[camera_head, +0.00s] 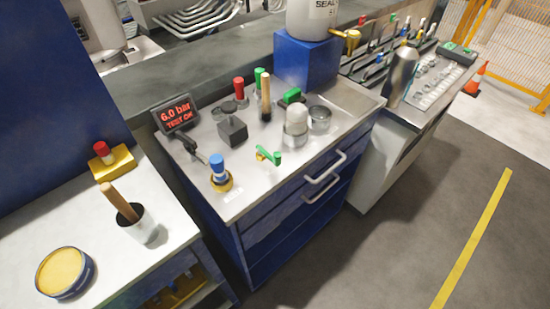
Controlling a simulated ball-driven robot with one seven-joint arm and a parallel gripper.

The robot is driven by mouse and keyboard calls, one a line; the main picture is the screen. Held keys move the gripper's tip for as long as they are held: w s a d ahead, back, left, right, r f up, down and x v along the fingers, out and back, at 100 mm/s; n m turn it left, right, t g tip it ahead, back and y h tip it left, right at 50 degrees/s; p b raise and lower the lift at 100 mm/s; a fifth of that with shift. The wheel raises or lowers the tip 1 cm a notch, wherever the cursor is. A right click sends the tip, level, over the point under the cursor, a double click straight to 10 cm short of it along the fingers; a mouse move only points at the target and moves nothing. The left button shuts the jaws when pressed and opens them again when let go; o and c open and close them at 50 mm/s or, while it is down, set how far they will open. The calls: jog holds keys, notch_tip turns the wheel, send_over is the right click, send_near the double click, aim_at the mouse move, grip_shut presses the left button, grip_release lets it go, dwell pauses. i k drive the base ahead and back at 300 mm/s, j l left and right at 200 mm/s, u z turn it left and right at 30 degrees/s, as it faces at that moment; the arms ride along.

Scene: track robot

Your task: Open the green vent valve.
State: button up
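A small valve with a bright green lever handle (269,155) and some yellow brass colour lies near the front middle of the blue-sided bench's grey top. The lever slants across the body, but its open or closed position cannot be told. Other green parts stand further back: an upright green cap (259,76) and a green-topped block (292,96). I cannot tell from a label which one is the vent valve. My gripper is not in view.
A blue-topped fitting (218,169), a dark block (232,130) and a white-domed cylinder (296,120) surround the lever. Silver handles (324,168) protrude in front. Grey floor (420,220) is clear at right.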

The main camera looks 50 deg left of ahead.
aim_at(276, 159)
jog(key=u, duration=1.75)
